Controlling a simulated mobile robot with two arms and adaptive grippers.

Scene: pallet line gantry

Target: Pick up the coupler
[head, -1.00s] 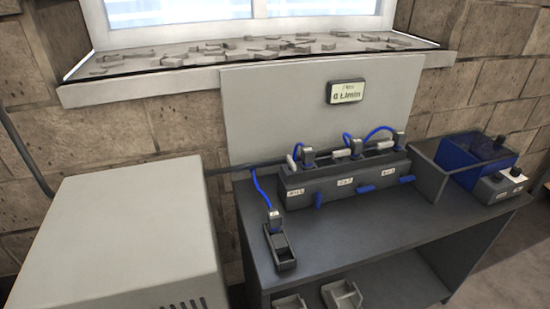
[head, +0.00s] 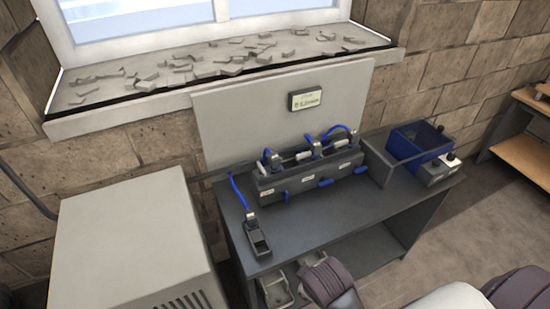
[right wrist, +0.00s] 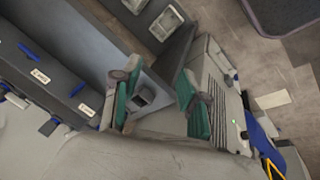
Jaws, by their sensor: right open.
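In the head view, a small grey coupler (head: 250,217) hangs at the lower end of a blue hose (head: 236,190) at the bench's left front. It sits at the back end of a small dark holder (head: 257,240); whether it is seated there I cannot tell. My right gripper (right wrist: 158,94) shows in the right wrist view with its two green-padded fingers apart and nothing held between them. A small dark block (right wrist: 143,97) appears beyond the fingers, too unclear to name. My left gripper is not in view.
A dark manifold (head: 310,175) with blue hoses and levers stands on the dark bench (head: 320,225). A blue bin (head: 416,146) is at the bench's right. A pale cabinet (head: 120,240) stands left. Trays (head: 275,290) lie on the lower shelf. The bench's front middle is clear.

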